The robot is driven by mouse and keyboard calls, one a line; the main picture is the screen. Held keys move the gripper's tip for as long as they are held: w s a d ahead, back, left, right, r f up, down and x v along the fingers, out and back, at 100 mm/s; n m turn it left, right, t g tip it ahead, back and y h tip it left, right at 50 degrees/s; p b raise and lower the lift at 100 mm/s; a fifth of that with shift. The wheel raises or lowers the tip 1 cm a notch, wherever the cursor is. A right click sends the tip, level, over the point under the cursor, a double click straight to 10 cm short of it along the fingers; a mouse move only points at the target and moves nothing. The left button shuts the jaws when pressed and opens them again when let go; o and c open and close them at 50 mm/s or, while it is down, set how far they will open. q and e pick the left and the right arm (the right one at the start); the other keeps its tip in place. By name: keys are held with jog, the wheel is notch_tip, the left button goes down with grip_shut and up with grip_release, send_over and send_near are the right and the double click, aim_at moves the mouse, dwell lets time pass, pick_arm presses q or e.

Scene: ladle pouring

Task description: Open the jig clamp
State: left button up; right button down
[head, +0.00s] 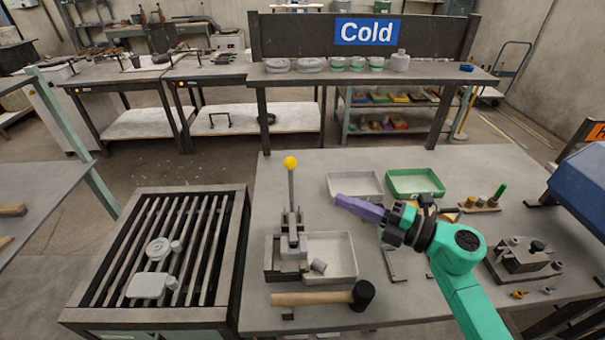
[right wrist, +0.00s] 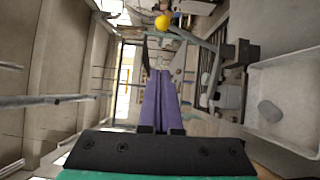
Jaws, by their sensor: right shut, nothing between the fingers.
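The jig clamp (head: 288,250) stands on the near left part of the table. Its lever (head: 291,188) stands about upright and ends in a yellow ball knob (head: 290,162). My right gripper (head: 340,200) has purple fingers, pressed together and empty. It is in the air to the right of the lever, pointing left towards it, apart from it. In the right wrist view the shut fingertips (right wrist: 160,72) show below the yellow knob (right wrist: 162,22), with the clamp's body to the right. My left gripper is in neither view.
A pale tray (head: 350,240) with a grey piece (head: 319,266) lies beside the clamp. A mallet (head: 325,298) lies in front. A white tray (head: 355,177) and a green tray (head: 415,173) are behind. A slatted grate (head: 150,290) stands left; a "Cold" shelf (head: 400,75) is at the back.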

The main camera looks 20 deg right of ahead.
aim_at(291, 166)
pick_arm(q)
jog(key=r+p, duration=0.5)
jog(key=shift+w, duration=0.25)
pick_arm(e)
jog(key=w+d+x, duration=0.2)
jog(key=x, duration=1)
jog(key=shift+w, duration=0.3)
jog(key=shift+a, duration=0.1)
jog(key=shift+w+d+f, duration=0.1)
jog(key=shift+w+d, duration=0.05)
jog(key=shift+d, duration=0.05)
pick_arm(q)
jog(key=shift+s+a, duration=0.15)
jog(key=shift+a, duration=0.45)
pick_arm(e)
jog(key=shift+w+r, duration=0.1)
jog(key=shift+r, duration=0.1)
